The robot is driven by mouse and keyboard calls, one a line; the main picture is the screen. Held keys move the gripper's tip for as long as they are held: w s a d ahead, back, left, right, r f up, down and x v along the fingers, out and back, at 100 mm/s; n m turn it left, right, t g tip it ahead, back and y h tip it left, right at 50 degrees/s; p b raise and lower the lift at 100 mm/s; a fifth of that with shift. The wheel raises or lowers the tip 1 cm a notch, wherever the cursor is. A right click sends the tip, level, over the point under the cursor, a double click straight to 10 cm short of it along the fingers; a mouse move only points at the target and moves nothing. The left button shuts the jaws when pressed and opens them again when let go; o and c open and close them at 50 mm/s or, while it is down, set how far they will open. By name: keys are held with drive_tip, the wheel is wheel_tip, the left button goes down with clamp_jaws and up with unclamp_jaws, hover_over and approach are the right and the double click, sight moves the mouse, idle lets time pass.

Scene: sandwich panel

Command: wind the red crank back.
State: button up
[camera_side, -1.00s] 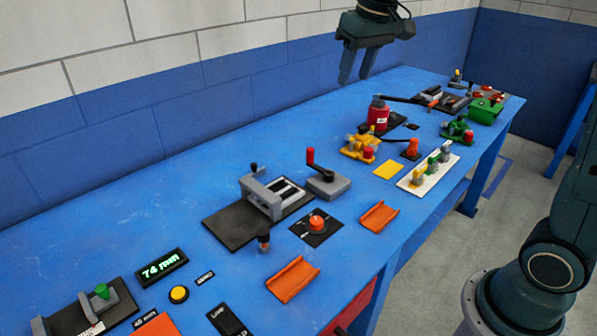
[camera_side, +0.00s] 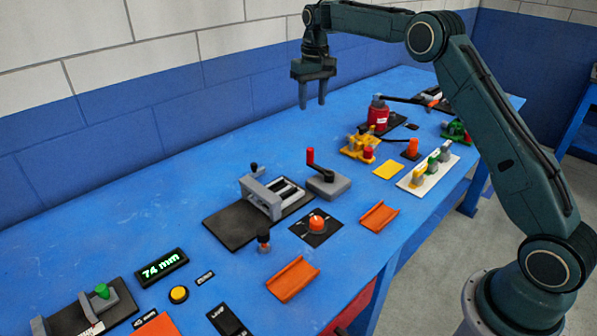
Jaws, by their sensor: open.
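The red crank (camera_side: 310,156) is a black arm with an upright red handle on a grey block (camera_side: 335,187), near the middle of the blue bench. The handle stands at the left end of the crank arm. My gripper (camera_side: 313,106) is open and empty, pointing down. It hangs in the air above the bench, above the crank in the picture and clear of it.
A grey vise on a black plate (camera_side: 227,226) stands left of the crank. An orange knob (camera_side: 317,223) and orange trays (camera_side: 293,279) lie in front. A red cylinder (camera_side: 378,115) and yellow clamp (camera_side: 360,145) stand behind right. A display (camera_side: 161,267) reads 74 mm.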

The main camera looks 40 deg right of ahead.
sight(310, 149)
drive_tip(key=f, duration=0.1)
drive_tip(key=w+d+f, duration=0.1)
drive_tip(key=f, duration=0.1)
drive_tip(key=shift+w+d+f, duration=0.2)
drive_tip(key=shift+w+f, duration=0.15)
wheel_tip(310, 149, down, 14)
drive_tip(key=shift+r, duration=0.1)
idle(0.6)
drive_tip(key=shift+c, duration=0.4)
clamp_jaws()
